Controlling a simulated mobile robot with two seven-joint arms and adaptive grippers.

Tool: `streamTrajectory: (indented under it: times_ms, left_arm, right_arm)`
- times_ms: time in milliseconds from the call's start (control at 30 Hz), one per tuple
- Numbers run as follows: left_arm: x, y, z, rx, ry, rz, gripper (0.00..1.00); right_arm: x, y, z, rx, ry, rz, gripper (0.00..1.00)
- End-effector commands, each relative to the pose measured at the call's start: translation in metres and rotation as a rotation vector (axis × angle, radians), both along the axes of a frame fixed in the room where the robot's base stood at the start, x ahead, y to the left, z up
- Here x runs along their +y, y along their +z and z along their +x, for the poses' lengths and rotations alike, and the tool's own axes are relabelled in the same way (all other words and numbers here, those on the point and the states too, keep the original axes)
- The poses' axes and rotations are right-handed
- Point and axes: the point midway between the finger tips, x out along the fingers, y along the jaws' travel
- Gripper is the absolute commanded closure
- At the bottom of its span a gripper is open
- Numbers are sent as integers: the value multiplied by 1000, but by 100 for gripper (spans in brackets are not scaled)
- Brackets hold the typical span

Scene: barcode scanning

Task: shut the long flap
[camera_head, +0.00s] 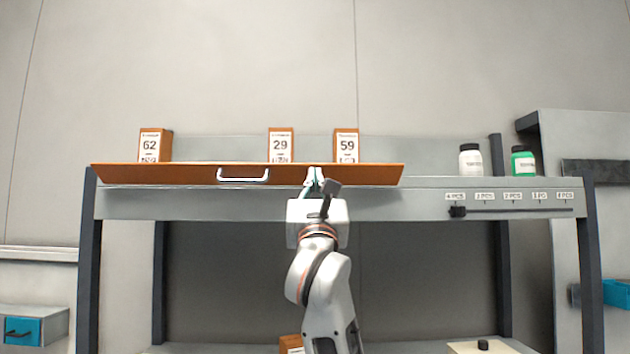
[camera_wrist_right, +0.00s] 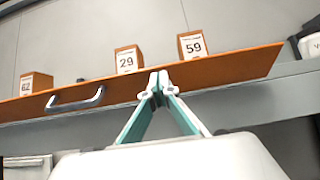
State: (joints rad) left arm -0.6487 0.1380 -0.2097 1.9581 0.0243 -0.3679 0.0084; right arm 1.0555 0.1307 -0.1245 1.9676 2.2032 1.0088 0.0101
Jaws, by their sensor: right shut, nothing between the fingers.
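The long flap (camera_head: 190,175) is an orange-brown panel along the front of the upper shelf, with a silver bar handle (camera_head: 243,174). In the head view it shows as a slanted strip, tilted rather than flat against the shelf front. My right gripper (camera_head: 315,175) is shut and empty at the flap, right of the handle. In the right wrist view its fingertips (camera_wrist_right: 158,82) overlap the lower edge of the flap (camera_wrist_right: 225,68); I cannot tell whether they touch it. The handle (camera_wrist_right: 75,99) lies left of the fingers there. My left gripper is not in view.
Boxes marked 62 (camera_head: 155,145), 29 (camera_head: 281,145) and 59 (camera_head: 346,146) stand behind the flap. A white bottle (camera_head: 470,160) and a green bottle (camera_head: 523,161) stand to the right. Below them is a slider knob (camera_head: 457,212) on a labelled rail.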

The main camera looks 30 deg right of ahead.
Motion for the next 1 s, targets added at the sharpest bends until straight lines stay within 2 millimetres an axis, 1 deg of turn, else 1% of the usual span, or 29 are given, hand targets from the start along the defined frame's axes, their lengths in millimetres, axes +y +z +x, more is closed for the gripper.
streamTrajectory:
  times_ms: [233, 633, 1000]
  left_arm:
    - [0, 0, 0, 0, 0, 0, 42]
    - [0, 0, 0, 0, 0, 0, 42]
    - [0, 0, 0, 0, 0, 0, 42]
  right_arm:
    - [-4, 8, 6, 0, -1, -1, 100]
    - [-5, 9, 8, 1, 0, 1, 100]
    - [-11, 15, 18, 2, -1, 1, 100]
